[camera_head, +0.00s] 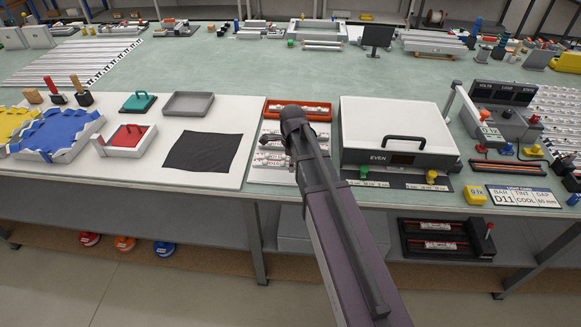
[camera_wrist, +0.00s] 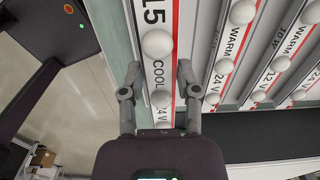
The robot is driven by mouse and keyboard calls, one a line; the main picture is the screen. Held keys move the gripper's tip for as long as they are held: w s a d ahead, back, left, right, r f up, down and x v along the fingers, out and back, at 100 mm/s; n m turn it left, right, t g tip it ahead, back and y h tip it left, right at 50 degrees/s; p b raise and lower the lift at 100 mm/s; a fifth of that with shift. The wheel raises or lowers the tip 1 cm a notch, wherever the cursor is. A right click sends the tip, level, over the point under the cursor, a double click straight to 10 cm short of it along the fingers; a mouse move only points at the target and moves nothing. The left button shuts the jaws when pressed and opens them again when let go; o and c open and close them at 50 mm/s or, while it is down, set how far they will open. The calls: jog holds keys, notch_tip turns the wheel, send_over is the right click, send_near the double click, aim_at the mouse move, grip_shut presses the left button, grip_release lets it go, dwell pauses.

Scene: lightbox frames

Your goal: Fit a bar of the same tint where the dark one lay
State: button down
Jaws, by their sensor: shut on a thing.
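In the wrist view, my gripper (camera_wrist: 156,78) is shut on a white light bar (camera_wrist: 157,105) with red edging, white domes and a label reading COOL. Several WARM bars (camera_wrist: 232,45) lie beside it to the right. In the head view, my arm covers the gripper and part of the bar rack (camera_head: 272,160). The white light box (camera_head: 395,125) is to the right, its handled lid down and its display reading EVEN. A sign (camera_head: 520,199) reads BAR D11, TINT COOL, GAP 60 mm. No dark bar can be made out.
An orange tray (camera_head: 316,103) holding bars stands behind the rack. A dark cloth (camera_head: 203,151) lies on the white board at left, near a grey tray (camera_head: 188,104). A meter console (camera_head: 503,112) stands right of the box. A black holder (camera_head: 448,247) with bars sits on the lower shelf.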

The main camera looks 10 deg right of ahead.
jog(key=shift+w, duration=0.65)
jog(key=shift+w, duration=0.45)
jog(key=shift+w+f, duration=0.25)
jog(key=shift+w, duration=0.05)
jog(key=shift+s+f+b, duration=0.1)
jog(key=shift+f+b, duration=1.5)
jog(key=shift+b, duration=0.25)
jog(key=shift+f, duration=0.15)
jog(key=c, duration=0.6)
grip_release()
jog(key=shift+r, duration=0.2)
notch_tip(320, 180, up, 12)
jog(key=p, duration=1.2)
